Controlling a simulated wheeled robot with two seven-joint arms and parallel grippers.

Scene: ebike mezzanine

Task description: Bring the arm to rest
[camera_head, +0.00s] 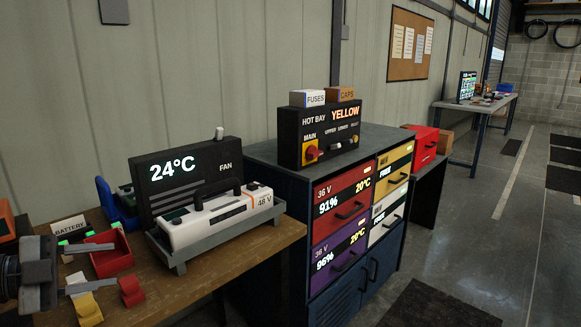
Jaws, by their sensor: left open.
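My left gripper (113,265) reaches in from the left edge, low in the picture, over the wooden workbench (215,252). Its two pale fingers are spread apart with nothing held between them. The small red bin (112,257) shows beside and behind the fingertips; I cannot tell whether they touch it. A yellow part (88,308) shows just below the lower finger. A red block (131,291) is to the right of that finger. My right gripper is not in view.
A white 48 V battery (215,216) sits in a grey cradle before the black fan panel (190,170). The dark cabinet (262,157) carries a control box (320,133). A far table (488,103) stands at the back right. The floor (450,235) on the right is largely open.

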